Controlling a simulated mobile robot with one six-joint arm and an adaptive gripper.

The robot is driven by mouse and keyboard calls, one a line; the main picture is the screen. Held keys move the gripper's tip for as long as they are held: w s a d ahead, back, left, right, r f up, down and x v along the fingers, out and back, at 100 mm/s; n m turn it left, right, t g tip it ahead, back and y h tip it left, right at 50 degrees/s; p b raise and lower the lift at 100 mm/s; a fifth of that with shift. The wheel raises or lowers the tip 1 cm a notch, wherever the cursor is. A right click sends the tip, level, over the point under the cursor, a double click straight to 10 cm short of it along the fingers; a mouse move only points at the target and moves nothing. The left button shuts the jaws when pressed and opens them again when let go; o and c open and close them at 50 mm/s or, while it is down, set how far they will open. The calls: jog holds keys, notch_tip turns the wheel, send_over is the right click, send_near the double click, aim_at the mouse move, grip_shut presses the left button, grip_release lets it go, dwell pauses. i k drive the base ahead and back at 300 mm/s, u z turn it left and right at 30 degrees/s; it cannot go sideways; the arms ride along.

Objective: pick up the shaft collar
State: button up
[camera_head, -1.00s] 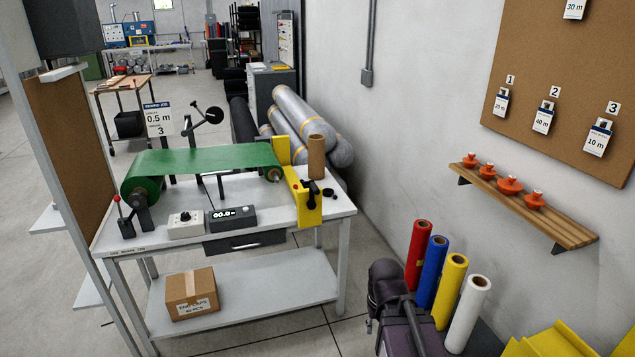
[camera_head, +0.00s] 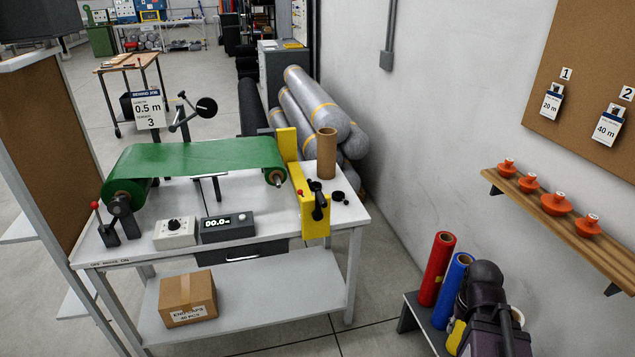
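A small black ring-like piece (camera_head: 338,196) lies on the right end of the white workbench (camera_head: 345,215), just right of the yellow upright plate (camera_head: 314,210). It may be the shaft collar, but it is too small to be sure. A brown cardboard tube (camera_head: 326,153) stands behind it. A black clamp-like part with a knob is on the yellow plate beside it. My dark arm shows at the lower right, in front of the coloured rolls. My gripper's fingers are not in view.
A green belt roll (camera_head: 195,158) spans the bench, with a control box (camera_head: 228,227) in front. A cardboard box (camera_head: 187,298) sits on the lower shelf. Red (camera_head: 437,268) and blue (camera_head: 454,280) rolls stand right of the bench. A wall shelf (camera_head: 560,225) holds several orange pieces.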

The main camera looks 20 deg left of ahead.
aim_at(312, 185)
jog(key=i, duration=0.55)
jog(key=u, duration=0.55)
jog(key=i, duration=0.7)
jog(key=u, duration=0.5)
